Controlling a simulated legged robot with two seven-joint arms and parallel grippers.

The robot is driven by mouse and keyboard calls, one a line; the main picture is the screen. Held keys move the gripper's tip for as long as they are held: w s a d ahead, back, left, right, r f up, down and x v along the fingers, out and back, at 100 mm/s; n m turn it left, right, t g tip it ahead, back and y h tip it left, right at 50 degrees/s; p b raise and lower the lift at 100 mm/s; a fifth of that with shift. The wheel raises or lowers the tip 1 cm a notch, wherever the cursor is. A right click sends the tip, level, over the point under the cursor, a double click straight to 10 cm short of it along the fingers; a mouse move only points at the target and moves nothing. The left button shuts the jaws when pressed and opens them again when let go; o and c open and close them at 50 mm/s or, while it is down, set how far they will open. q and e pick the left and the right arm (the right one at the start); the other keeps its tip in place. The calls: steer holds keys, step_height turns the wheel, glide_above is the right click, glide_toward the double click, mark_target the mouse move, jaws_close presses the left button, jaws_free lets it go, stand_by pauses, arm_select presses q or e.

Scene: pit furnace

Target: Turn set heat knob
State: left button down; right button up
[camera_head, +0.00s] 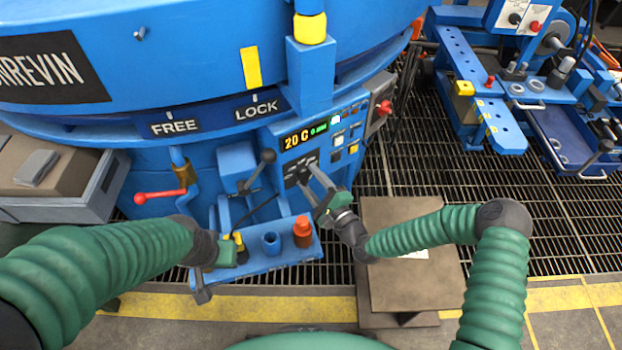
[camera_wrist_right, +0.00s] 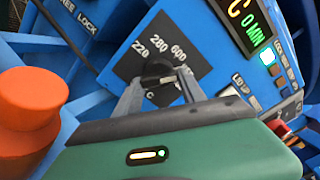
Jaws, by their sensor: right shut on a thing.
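The set heat knob (camera_wrist_right: 157,72) is a small dark knob on a black dial plate (camera_wrist_right: 190,62) marked 220, 280 and 600, on the blue furnace's control panel. In the head view the dial plate (camera_head: 291,176) sits below a display (camera_head: 304,134) reading 20 C. My right gripper (camera_head: 308,176) reaches the panel from below right; its two grey fingers close around the knob, also in the right wrist view (camera_wrist_right: 160,84). The fingers partly hide the knob. My left gripper (camera_head: 204,287) is low at the left by the blue shelf; its jaws do not show clearly.
The blue shelf (camera_head: 262,263) holds an orange-capped item (camera_head: 302,232) and a blue cup (camera_head: 271,243), close to my right arm. A red-handled lever (camera_head: 158,196) is at the left. A brown platform (camera_head: 412,285) stands below my right forearm.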

steer(key=shift+d+f+m, duration=0.15)
steer(key=shift+f+m, duration=0.15)
steer(key=shift+m, duration=0.3)
steer(key=o, duration=1)
steer(key=shift+c, duration=0.2)
steer(key=o, duration=0.4)
steer(key=shift+r, duration=0.1)
